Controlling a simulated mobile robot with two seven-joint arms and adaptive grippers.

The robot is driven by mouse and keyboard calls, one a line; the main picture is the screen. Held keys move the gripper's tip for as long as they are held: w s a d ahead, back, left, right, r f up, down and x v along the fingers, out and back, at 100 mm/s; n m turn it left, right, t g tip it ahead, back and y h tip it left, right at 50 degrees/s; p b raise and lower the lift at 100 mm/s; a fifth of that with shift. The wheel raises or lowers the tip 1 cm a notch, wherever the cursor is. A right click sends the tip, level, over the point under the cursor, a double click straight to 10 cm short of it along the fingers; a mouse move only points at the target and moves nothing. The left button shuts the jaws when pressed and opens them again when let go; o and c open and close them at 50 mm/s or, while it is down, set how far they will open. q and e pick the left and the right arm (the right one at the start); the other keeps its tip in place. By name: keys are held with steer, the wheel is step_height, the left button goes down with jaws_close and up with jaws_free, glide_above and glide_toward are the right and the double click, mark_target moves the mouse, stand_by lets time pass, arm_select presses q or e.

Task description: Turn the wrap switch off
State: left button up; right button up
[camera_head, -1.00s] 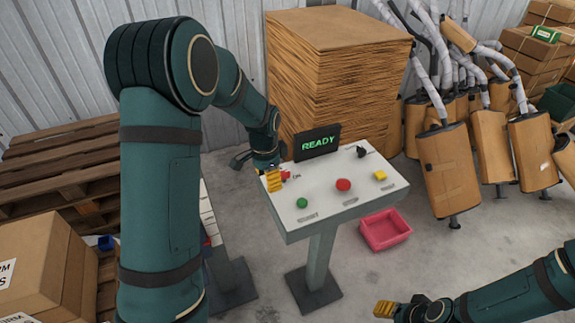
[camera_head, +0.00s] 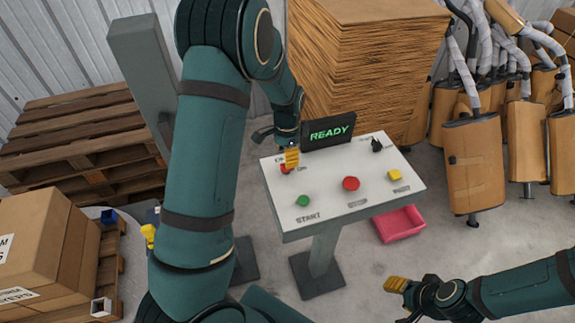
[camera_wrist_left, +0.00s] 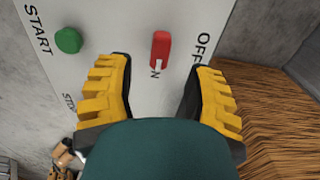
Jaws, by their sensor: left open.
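The control panel (camera_head: 330,190) has a white sloped top on a grey stand. The red wrap switch (camera_head: 285,168) is at its far left corner, partly hidden by my left gripper (camera_head: 291,158). In the left wrist view, the red switch (camera_wrist_left: 160,48) lies between my open left fingers (camera_wrist_left: 160,68), with a gap on both sides. OFF is printed to its right; an N shows by its lower end, the rest of that label hidden. I cannot tell its setting for sure. My right gripper (camera_head: 397,285) is empty at the lower right, away from the panel.
A green START button (camera_head: 303,200), a red button (camera_head: 351,184), a yellow button (camera_head: 394,175) and a black knob (camera_head: 377,145) share the panel. The screen (camera_head: 328,132) reads READY. Stacked cardboard (camera_head: 355,60) stands behind.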

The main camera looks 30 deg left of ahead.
arm_select(q)
steer(key=shift+f, duration=2.75)
jaws_close()
